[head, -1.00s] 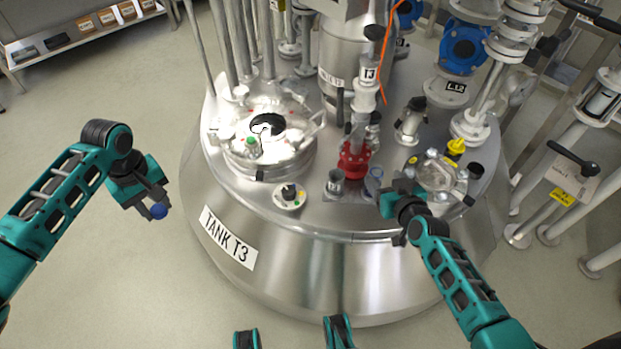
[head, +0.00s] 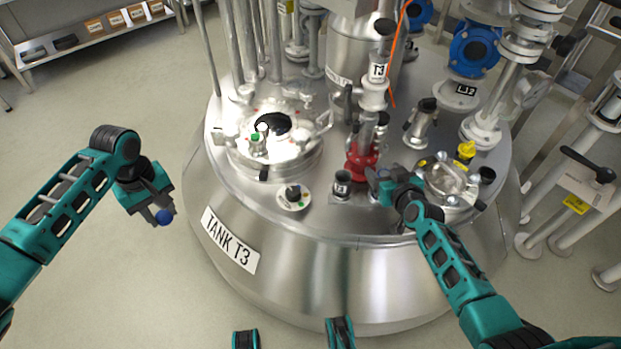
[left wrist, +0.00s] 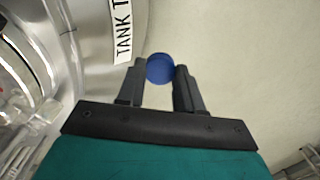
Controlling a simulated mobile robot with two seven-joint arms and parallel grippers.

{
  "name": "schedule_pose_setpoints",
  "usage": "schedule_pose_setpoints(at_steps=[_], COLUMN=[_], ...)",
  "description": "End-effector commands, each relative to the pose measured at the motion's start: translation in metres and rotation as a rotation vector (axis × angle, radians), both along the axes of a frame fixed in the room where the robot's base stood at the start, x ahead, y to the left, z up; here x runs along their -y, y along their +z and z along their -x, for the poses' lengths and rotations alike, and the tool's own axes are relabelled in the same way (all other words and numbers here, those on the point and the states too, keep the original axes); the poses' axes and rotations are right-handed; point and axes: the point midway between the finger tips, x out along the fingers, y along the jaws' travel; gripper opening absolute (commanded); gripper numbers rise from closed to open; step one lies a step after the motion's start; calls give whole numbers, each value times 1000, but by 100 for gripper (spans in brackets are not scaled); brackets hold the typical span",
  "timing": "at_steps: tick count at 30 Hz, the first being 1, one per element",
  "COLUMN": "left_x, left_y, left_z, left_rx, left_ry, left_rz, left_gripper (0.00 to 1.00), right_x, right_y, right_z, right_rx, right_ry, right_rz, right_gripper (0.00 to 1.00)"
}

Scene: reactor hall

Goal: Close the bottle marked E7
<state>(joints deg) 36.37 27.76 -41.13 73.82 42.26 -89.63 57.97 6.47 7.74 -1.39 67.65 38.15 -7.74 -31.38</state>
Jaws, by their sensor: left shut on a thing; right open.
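My left gripper (head: 160,212) is shut on a small round blue cap (head: 164,217) and holds it in the air to the left of the tank. The blue cap also shows between the fingertips in the left wrist view (left wrist: 160,68). My right gripper (head: 377,182) is open, low over the tank top, just right of the red valve foot. A small clear thing with a bluish rim, possibly the bottle, stood at that spot in the earlier head view. My right gripper now covers most of it. I cannot read an E7 mark.
The steel tank marked TANK T3 (head: 225,240) fills the middle. On its top are a round hatch (head: 300,150), a red valve foot (head: 361,163), a small dark-topped fitting (head: 342,184) and a sight glass (head: 455,185). Free floor lies left of the tank.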

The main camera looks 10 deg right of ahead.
Motion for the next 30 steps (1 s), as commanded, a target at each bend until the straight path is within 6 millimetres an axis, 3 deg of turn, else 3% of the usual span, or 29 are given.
schedule_pose_setpoints(at_steps=[8, 26, 30], left_x=[0, 0, 0], left_y=[1, 1, 1], left_z=[0, 0, 0], left_rx=[0, 0, 0], left_ry=[0, 0, 0], left_rz=[0, 0, 0], left_gripper=[8, 8, 8], right_x=[0, 0, 0], right_y=[1, 1, 1], right_z=[0, 0, 0], right_rx=[0, 0, 1], right_ry=[0, 0, 0], right_rz=[0, 0, 0], right_gripper=[66, 8, 8])
